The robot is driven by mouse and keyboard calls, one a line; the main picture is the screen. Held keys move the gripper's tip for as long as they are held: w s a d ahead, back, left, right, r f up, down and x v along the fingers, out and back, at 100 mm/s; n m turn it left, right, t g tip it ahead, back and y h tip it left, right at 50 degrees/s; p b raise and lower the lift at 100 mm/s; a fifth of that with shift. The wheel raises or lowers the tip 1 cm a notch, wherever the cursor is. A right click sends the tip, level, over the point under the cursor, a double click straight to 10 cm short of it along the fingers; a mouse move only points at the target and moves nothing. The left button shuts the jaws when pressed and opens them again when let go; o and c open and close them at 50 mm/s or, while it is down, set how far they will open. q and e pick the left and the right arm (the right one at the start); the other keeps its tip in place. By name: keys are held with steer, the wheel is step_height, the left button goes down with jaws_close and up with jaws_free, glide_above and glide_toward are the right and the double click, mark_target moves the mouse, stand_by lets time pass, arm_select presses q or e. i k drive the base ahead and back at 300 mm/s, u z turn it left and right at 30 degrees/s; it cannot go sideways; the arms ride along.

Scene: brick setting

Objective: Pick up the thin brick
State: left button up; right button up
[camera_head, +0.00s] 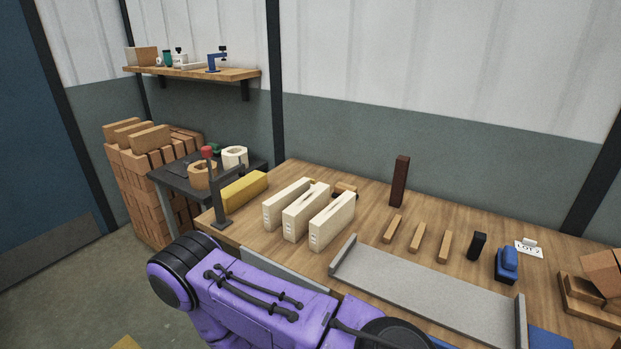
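Several narrow tan bricks lie apart in a row on the wooden table: a left one (392,229), a middle one (417,237) and a right one (444,246). A dark reddish-brown slim brick (400,181) stands upright behind them. I cannot tell which of these is the thin brick. My purple arm crosses the bottom of the view in front of the table. Neither of my grippers shows, and none touches the visible bricks.
Cream slotted blocks (306,214) and a yellow bar (245,187) lie left. A grey tray (420,288) with raised ends lies in front. A black block (478,246), a blue tool (507,264), a label card (529,247) and orange-brown bricks (603,275) are right.

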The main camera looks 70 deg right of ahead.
mark_target(273, 208)
steer(key=z, duration=1.7)
